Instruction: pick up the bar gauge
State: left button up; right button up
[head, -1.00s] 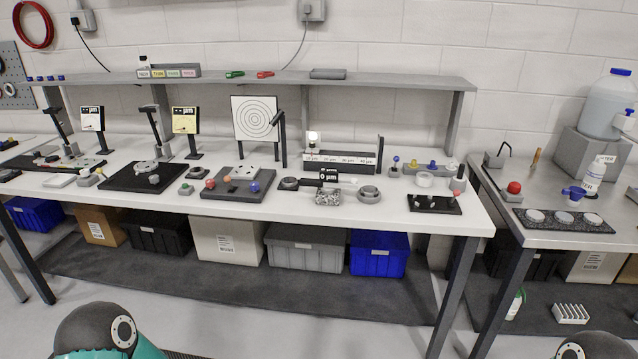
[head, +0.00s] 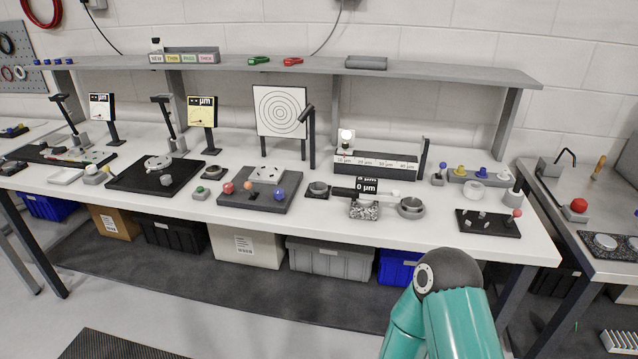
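What looks like the bar gauge, a dark bar (head: 345,192) with a pale tip at its right end, lies at the front middle of the white bench. It is at a speckled granite block (head: 364,209) and just in front of a small black display (head: 366,185) reading 0 µm. At this size I cannot tell exactly how it rests. Neither of my grippers is in view. Only a teal and dark grey link of one of my arms rises from the bottom edge, right of centre, well in front of the bench.
Grey rings (head: 411,207) stand right of the granite block. A grey plate (head: 259,198) with coloured balls is left of it, and a black plate (head: 488,221) with small pegs is to the right. A grey shelf (head: 300,67) runs behind. A second bench (head: 610,264) stands right.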

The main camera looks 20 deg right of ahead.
aim_at(365, 191)
jog(key=i, duration=1)
jog(key=z, duration=0.65)
